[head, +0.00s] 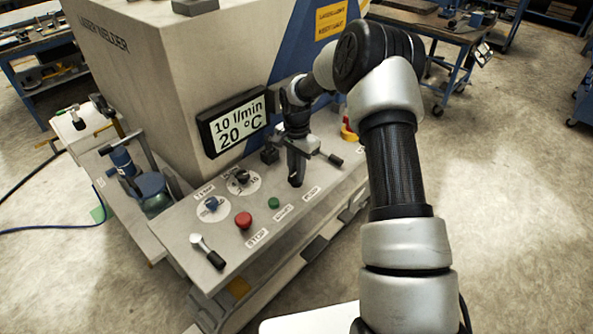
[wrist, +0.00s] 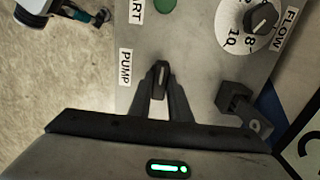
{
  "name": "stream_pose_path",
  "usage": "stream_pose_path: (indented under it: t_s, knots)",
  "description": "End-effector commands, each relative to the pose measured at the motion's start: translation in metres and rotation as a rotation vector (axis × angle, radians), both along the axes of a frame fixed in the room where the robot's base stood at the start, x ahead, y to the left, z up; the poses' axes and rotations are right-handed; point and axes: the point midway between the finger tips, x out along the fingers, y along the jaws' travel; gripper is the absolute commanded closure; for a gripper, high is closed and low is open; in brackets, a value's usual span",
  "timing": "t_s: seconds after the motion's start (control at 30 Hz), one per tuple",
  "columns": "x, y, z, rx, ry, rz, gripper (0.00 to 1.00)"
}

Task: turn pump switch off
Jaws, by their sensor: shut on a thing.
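The pump switch (wrist: 161,76) is a small black knob with a light mark on the panel beside the PUMP label (wrist: 125,80). In the wrist view, my gripper (wrist: 161,92) is shut on it, with one finger on each side. In the head view, my gripper (head: 296,178) points down onto the panel just behind the PUMP label (head: 311,192). The switch itself is hidden there by the fingers.
A display (head: 238,125) reading 10 l/min and 20 °C stands behind. A black block (wrist: 236,100) sits near my gripper.

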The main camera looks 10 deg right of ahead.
Motion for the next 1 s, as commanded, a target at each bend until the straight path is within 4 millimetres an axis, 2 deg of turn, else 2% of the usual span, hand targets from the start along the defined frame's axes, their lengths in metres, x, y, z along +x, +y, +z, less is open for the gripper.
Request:
stream_pose_path:
  t_s: [0.37, 1.0]
  knots:
    - [0.0005, 0.0002, -0.0011, 0.0, -0.001, 0.162, 1.0]
    - [0.0003, 0.0002, -0.0007, 0.0, -0.001, 0.757, 1.0]
